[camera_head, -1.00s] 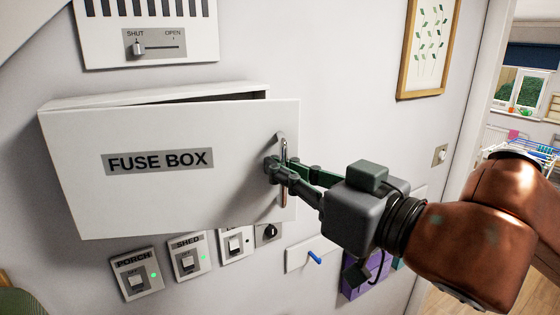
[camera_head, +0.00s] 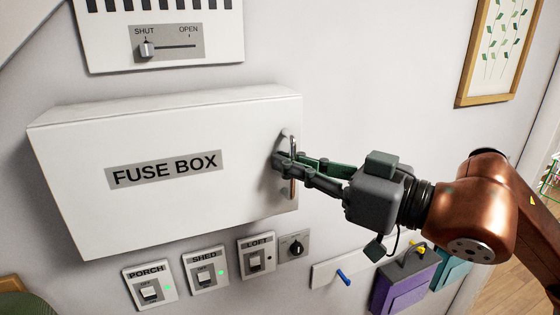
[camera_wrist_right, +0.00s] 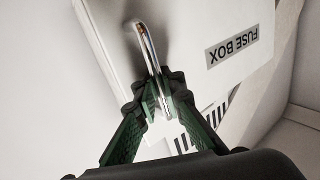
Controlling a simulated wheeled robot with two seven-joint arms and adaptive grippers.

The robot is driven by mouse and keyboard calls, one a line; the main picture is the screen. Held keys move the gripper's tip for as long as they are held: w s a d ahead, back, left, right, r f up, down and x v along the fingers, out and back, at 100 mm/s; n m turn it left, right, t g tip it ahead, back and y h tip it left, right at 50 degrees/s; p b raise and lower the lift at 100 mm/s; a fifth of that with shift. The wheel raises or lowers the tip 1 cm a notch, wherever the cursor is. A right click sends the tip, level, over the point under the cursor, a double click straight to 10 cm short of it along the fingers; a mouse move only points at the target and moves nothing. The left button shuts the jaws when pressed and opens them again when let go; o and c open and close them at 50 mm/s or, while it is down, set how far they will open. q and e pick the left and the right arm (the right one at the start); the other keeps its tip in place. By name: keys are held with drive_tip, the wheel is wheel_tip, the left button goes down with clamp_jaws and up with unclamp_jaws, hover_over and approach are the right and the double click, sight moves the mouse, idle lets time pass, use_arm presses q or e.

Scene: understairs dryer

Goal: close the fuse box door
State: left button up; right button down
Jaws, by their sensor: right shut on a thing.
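The white fuse box (camera_head: 95,225) is on the wall, with a grey "FUSE BOX" label on its door (camera_head: 230,205). The door sits against the box, and I see no gap along its top edge in the head view. A vertical metal handle (camera_head: 291,180) is at the door's right side. My right gripper (camera_head: 283,161) is shut on this handle. In the right wrist view the fingertips (camera_wrist_right: 158,92) close around the shiny handle (camera_wrist_right: 152,60). My left gripper is not in view.
A vent panel with a SHUT/OPEN slider (camera_head: 165,43) is above the box. Switches marked PORCH, SHED and LOFT (camera_head: 256,257) and a dial (camera_head: 294,246) are just below. A framed picture (camera_head: 495,50) hangs upper right.

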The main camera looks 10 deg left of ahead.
drive_tip(key=shift+w+f, duration=0.1)
drive_tip(key=shift+w, duration=0.05)
drive_tip(key=c, duration=2.4)
unclamp_jaws()
drive_tip(key=shift+d, duration=0.1)
drive_tip(key=shift+o, duration=0.3)
drive_tip(key=shift+d, duration=0.2)
drive_tip(key=v, duration=1.2)
